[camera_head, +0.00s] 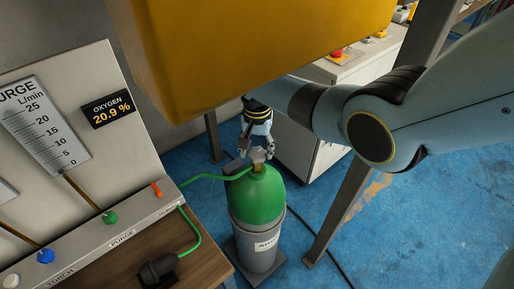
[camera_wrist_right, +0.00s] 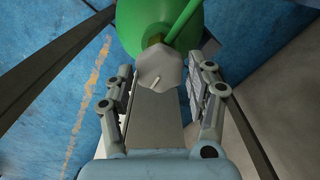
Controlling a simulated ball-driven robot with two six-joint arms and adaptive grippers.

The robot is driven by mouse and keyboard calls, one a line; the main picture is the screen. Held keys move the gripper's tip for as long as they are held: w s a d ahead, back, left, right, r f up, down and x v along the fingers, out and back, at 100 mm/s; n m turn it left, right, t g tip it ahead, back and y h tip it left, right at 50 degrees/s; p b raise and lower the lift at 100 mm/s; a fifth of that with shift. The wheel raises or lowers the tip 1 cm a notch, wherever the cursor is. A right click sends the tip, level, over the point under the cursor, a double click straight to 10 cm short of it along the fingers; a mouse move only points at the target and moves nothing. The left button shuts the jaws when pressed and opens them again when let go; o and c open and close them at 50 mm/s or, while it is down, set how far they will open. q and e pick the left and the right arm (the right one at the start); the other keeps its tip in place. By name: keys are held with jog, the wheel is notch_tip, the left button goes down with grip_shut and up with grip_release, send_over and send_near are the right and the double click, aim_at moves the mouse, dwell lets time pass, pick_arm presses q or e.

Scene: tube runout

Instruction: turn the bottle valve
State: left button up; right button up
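The gas bottle (camera_head: 258,215) stands upright, green on top and grey below, at the middle of the head view. Its green top (camera_wrist_right: 135,22) also shows in the right wrist view. The bottle valve (camera_head: 257,156) has a pale faceted knob, which shows in the right wrist view (camera_wrist_right: 160,66). My right gripper (camera_head: 257,145) is just above the valve, pointing down. In the right wrist view its two fingers (camera_wrist_right: 165,90) are spread on either side of the knob, with gaps between. My left gripper is not in view.
A panel with coloured knobs (camera_head: 110,217) and an oxygen display (camera_head: 108,108) is at left. A green hose (camera_head: 205,178) runs to the valve. A large yellow block (camera_head: 250,50) hangs over the top. A metal leg (camera_head: 340,210) stands right of the bottle.

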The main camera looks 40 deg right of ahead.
jog(key=shift+o, duration=1)
jog(key=shift+r, duration=3.05)
notch_tip(320, 180, up, 12)
